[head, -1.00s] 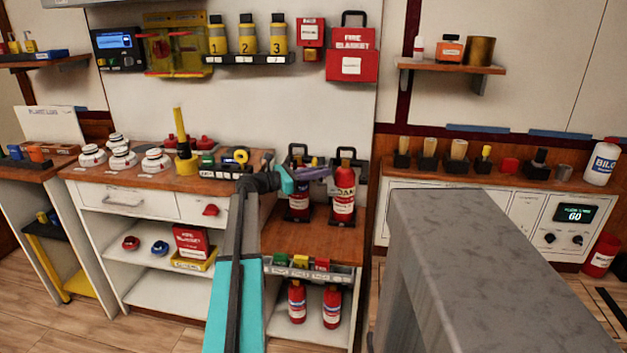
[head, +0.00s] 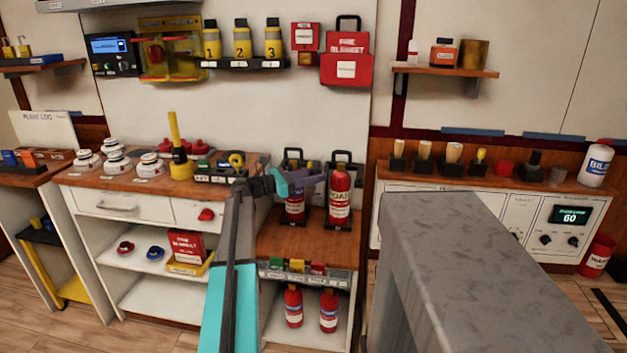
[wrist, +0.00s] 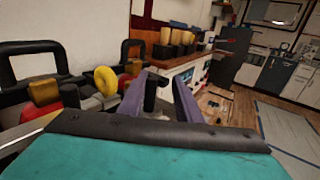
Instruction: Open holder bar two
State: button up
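Two red fire extinguishers, a left one (head: 294,208) and a right one (head: 340,195), stand side by side in black holders on the wooden counter. A black looped bar rises behind each, the left bar (head: 294,151) and the right bar (head: 341,154). I cannot read which is numbered two. My gripper (head: 318,177) has purple fingers and reaches in front of the left extinguisher, toward the right one. In the wrist view its fingers (wrist: 161,84) are apart, with a dark upright post (wrist: 151,92) seen between them. Contact cannot be told. Black loops (wrist: 36,46) show at left there.
A black rack with a yellow ring (head: 236,160) sits left of the extinguishers. Yellow numbered bottles (head: 242,40) and a fire blanket box (head: 346,66) are on the wall above. More extinguishers (head: 293,306) stand on the lower shelf. Bare counter (head: 290,242) lies in front.

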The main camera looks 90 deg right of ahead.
jog(key=v, duration=1.4)
jog(key=shift+d, duration=0.1)
